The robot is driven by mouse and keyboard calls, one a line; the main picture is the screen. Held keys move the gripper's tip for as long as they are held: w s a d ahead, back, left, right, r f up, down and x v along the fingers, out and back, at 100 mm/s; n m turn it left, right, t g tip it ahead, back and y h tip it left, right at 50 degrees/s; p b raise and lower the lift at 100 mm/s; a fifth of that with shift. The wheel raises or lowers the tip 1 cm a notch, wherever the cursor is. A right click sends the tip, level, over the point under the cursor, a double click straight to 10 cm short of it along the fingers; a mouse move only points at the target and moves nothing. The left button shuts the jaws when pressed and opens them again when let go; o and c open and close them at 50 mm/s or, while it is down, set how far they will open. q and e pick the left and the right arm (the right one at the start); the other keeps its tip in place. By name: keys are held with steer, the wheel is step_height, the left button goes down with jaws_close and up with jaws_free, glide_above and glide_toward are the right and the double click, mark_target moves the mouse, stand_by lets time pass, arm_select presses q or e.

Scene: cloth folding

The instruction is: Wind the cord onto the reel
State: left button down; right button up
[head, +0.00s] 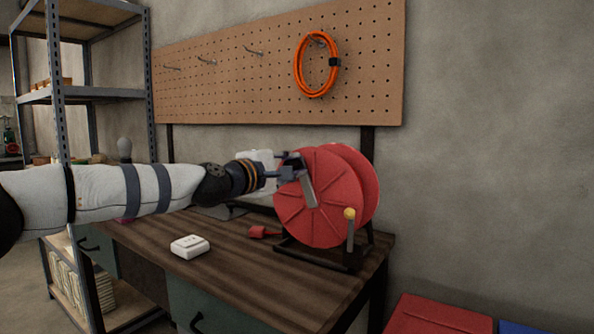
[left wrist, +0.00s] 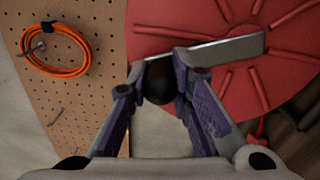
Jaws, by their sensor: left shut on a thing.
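A red reel (head: 330,195) stands on a dark frame near the right end of the workbench. Its ribbed red face also fills the upper right of the left wrist view (left wrist: 230,75). A flat grey crank arm (head: 309,188) lies across the face. My left gripper (head: 290,166) is at the reel's left side, shut on the crank's dark round knob (left wrist: 158,82), with the knob between its fingers. A red block-like end (head: 262,232) lies on the bench left of the reel's base. I see no cord on the reel's visible face. My right gripper is not in view.
A yellow-knobbed lever (head: 350,222) stands at the reel frame's front. A white box (head: 189,247) lies on the wooden workbench (head: 285,285). An orange coil (head: 299,66) hangs on the pegboard (head: 225,95). Metal shelving (head: 100,94) stands left; red and blue boxes sit lower right.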

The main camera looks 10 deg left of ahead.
arm_select(q)
steer(key=shift+w+a+f+n, duration=0.2)
steer(key=shift+a+n, duration=0.1)
steer(key=shift+n, duration=0.1)
stand_by(0.3)
steer(key=c, duration=1.4)
jaws_free()
